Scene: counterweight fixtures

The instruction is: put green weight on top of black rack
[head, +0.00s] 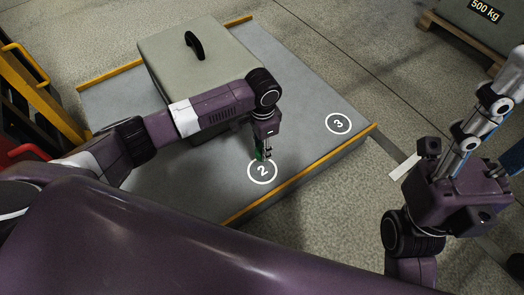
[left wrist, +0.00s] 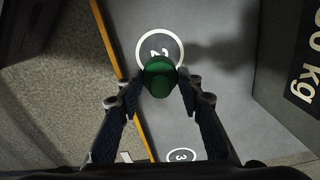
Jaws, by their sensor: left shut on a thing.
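My left gripper (head: 263,152) is above the grey platform at the white circle marked 2. It is shut on the green weight (head: 259,154), of which only a sliver shows in the head view. In the left wrist view the weight (left wrist: 159,76) is a round dark green thing between the fingertips (left wrist: 159,88), overlapping the circle's edge. Whether it touches the platform I cannot tell. My right gripper (head: 490,112) is at the right edge, over the floor and away from the weight; its fingers do not show clearly. I cannot make out a black rack for certain.
The grey platform (head: 305,100) has yellow edge strips and a free circle marked 3 (head: 338,123). A large grey block (head: 185,60) with a black handle stands on it. A 500 kg block (head: 490,22) sits on a pallet. A yellow frame (head: 42,100) stands left.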

